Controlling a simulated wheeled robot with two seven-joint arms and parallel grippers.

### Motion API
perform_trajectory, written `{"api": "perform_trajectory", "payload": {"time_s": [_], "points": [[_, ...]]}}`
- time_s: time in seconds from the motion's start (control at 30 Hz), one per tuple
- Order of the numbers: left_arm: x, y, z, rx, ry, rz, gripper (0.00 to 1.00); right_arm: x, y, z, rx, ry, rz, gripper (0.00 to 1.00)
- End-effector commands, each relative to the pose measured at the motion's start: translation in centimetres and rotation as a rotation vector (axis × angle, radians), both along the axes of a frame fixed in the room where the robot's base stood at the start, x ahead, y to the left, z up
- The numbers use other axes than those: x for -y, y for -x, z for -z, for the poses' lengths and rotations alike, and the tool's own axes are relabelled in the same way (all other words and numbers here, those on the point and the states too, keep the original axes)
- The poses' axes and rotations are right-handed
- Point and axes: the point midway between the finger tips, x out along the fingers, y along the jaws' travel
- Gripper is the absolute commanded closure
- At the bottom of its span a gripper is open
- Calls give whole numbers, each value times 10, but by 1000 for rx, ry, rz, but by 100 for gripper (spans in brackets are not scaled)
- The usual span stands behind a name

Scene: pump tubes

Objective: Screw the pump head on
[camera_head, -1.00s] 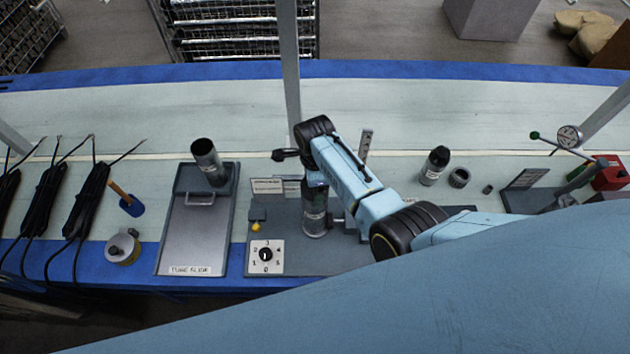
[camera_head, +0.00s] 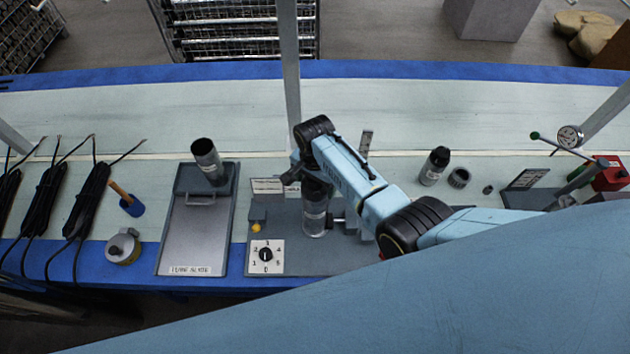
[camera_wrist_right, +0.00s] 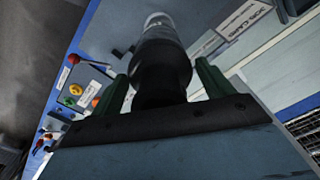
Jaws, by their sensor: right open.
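The pump tube (camera_head: 314,222), a grey cylinder with a pale label, stands upright on the grey fixture board under my right wrist. A black pump head (camera_wrist_right: 163,70) is at its near end in the right wrist view; whether it is fully seated cannot be told. My right gripper (camera_head: 298,172) is at the tube's top. In the right wrist view its two dark green fingers (camera_wrist_right: 162,85) are open, one on each side of the black head, with gaps visible. My left gripper is not in view.
A dial plate (camera_head: 266,256) is on the board's front left. A tray (camera_head: 192,235) with an open dark tube (camera_head: 207,160) is to the left. A black-capped bottle (camera_head: 435,166) and a dark ring (camera_head: 459,178) stand right. The table's back strip is clear.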

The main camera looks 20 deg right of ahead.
Motion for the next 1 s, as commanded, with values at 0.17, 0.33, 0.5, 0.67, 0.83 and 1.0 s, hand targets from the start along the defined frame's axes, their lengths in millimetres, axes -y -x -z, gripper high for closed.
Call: {"api": "perform_trajectory", "payload": {"time_s": [0.17,0.33,0.5,0.67,0.83,1.0], "points": [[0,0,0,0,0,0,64,0,0,0,1,0,-137,21],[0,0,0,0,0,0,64,0,0,0,1,1,-256,21],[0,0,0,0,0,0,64,1,0,0,0,1,-429,21],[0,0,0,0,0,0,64,0,0,0,1,0,-515,21],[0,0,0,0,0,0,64,0,0,0,0,0,-702,21],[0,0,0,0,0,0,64,0,0,0,-1,-1,-788,21]]}}
